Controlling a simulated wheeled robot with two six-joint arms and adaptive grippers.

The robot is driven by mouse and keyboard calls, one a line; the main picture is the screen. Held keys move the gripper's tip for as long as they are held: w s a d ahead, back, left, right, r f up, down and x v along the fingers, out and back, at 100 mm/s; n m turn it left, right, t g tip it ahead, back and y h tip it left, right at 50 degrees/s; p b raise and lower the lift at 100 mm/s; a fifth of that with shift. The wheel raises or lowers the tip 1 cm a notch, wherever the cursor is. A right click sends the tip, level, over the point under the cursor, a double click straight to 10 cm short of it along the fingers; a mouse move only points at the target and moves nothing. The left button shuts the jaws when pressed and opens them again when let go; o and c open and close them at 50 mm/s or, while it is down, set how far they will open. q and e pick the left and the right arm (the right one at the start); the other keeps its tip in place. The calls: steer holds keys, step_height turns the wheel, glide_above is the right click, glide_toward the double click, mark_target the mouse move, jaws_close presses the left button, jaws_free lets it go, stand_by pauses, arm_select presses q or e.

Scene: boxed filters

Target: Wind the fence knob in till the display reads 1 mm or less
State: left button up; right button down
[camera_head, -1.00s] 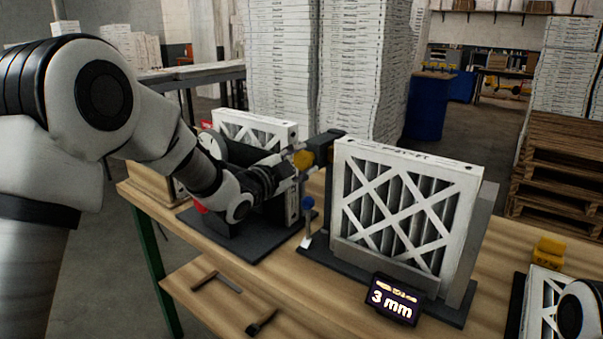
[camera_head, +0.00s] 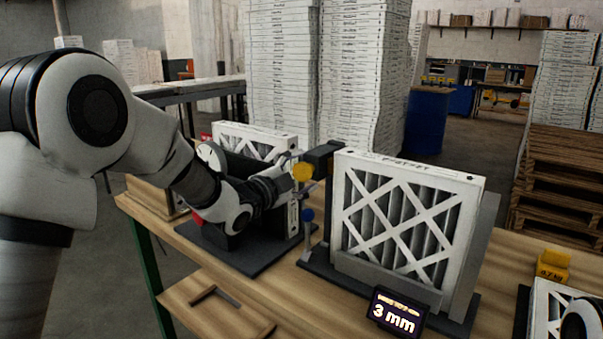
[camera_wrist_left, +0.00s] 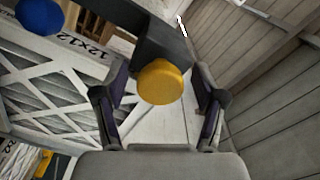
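The yellow fence knob (camera_head: 302,172) sits at the end of a dark fence bar (camera_head: 322,153), beside a white framed filter (camera_head: 405,215). The display (camera_head: 397,312) in front of the filter reads 3 mm. My left gripper (camera_head: 296,172) is at the knob's left side. In the left wrist view the knob (camera_wrist_left: 160,82) lies between the two fingers of my left gripper (camera_wrist_left: 158,88), which are spread with a gap on each side.
A blue ball-topped post (camera_head: 307,215) stands just below the knob. Another filter (camera_head: 255,142) stands behind my left forearm on a dark base. A yellow weight (camera_head: 552,265) and one more filter are at the right. Tall white stacks (camera_head: 360,80) rise behind the table.

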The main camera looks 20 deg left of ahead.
arm_select(q)
steer(key=v, duration=1.2)
